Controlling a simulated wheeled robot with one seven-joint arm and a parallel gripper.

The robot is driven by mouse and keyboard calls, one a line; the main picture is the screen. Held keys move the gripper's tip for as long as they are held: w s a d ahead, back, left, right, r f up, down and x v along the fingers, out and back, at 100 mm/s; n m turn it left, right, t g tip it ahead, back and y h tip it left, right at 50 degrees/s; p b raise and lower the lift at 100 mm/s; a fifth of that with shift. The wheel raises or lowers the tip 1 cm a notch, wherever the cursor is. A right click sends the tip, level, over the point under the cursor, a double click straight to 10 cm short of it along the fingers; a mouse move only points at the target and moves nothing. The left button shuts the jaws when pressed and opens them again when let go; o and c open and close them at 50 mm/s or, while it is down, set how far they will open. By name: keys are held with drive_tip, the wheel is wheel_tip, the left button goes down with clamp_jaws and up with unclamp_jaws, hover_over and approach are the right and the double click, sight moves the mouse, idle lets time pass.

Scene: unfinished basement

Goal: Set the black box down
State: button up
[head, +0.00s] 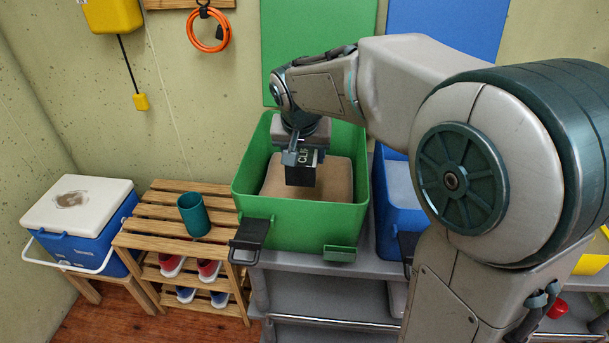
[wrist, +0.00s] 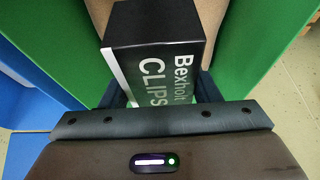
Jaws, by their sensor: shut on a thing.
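The black box (head: 301,172) has white lettering and is held in my gripper (head: 303,156). In the head view it hangs upright inside the green bin (head: 306,238), over or against a tan surface (head: 337,186) in it; I cannot tell whether it touches that surface. In the wrist view the box (wrist: 160,62) shows the words "Bexholt CLIPS" and a white stripe. My gripper's fingertips are mostly hidden there behind the gripper body and the box.
A blue bin (head: 398,205) stands right of the green bin on a grey shelf unit (head: 325,275). Left is a wooden slatted rack (head: 165,212) with a teal cup (head: 194,215) on top and shoes below. A blue and white cooler (head: 83,228) stands far left.

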sight(301, 162)
wheel_tip(301, 162, down, 10)
drive_tip(key=shift+f+b, duration=0.2)
drive_tip(key=shift+b, duration=0.4)
drive_tip(key=shift+f, duration=0.15)
drive_tip(key=o, duration=1.1)
drive_tip(key=shift+c, duration=0.2)
drive_tip(key=shift+r, duration=0.4)
drive_tip(key=p+v, duration=0.1)
drive_tip(key=v, duration=1)
drive_tip(key=shift+s+a+r, duration=0.1)
drive_tip(key=shift+s+r, duration=0.1)
